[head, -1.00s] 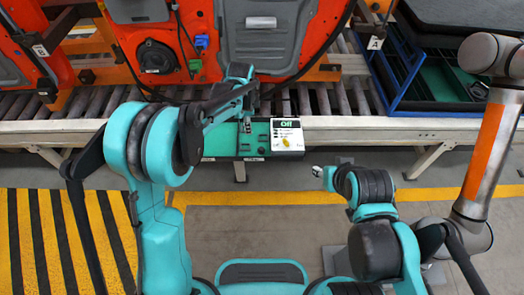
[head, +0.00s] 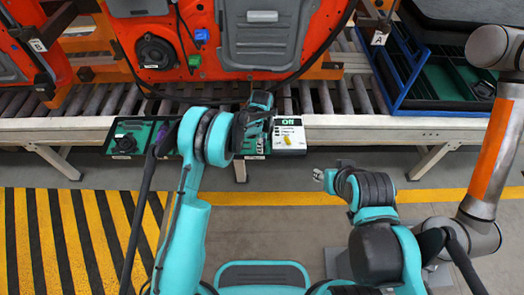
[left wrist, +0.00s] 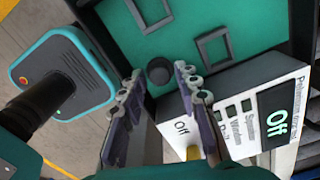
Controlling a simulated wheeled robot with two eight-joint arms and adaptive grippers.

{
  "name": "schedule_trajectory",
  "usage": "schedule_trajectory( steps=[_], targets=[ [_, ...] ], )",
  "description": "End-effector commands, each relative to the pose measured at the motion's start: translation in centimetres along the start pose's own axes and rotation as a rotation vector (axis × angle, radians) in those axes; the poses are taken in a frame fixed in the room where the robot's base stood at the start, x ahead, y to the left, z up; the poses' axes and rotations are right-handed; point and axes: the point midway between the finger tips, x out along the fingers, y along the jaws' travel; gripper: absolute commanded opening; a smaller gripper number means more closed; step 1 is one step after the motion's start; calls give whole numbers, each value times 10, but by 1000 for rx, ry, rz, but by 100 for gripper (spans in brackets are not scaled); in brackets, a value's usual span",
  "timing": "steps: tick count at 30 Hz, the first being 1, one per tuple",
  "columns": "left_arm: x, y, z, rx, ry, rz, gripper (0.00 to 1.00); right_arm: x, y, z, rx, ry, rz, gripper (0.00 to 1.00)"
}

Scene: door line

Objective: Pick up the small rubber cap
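A small dark round cap (left wrist: 159,71) sits on a green tray (left wrist: 250,28) in the left wrist view. My left gripper (left wrist: 158,84) is open, its two fingers apart on either side of the cap's place in the picture. The cap is not visibly held. In the head view my left gripper (head: 258,118) is over the green tray at the conveyor's front edge and hides most of it, the cap included. My right gripper (head: 318,175) is away from the tray, over the floor; its fingers are too small to judge.
A white box (head: 289,140) marked "Off", with a yellow part, stands right beside the tray. Grey rectangular frames (left wrist: 214,48) lie on the tray. Another green tray (head: 142,137) is at left. An orange door (head: 190,75) stands behind, and a blue rack (head: 398,85) at right.

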Motion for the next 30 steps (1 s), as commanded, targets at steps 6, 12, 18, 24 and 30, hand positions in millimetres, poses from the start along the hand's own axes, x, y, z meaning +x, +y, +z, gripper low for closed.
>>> schedule_trajectory(
  steps=[6, 12, 18, 24, 30],
  targets=[
    [6, 0, 0, -1, 0, 0, 32, 1, 0, 1, 0, 0, 0, 40],
    [5, 0, 0, -1, 0, 0, 10, 1, 0, 1, 0, 0, 0, 40],
    [6, 0, 0, -2, 0, 0, 9, 1, 0, 1, 0, 0, 0, 40],
    [-6, 0, 1, -2, 0, 0, 9, -3, 0, -2, 0, 0, 0, 40],
    [-48, 0, 0, -2, 0, 0, 9, -15, 0, -11, 0, 0, 0, 40]
  ],
)
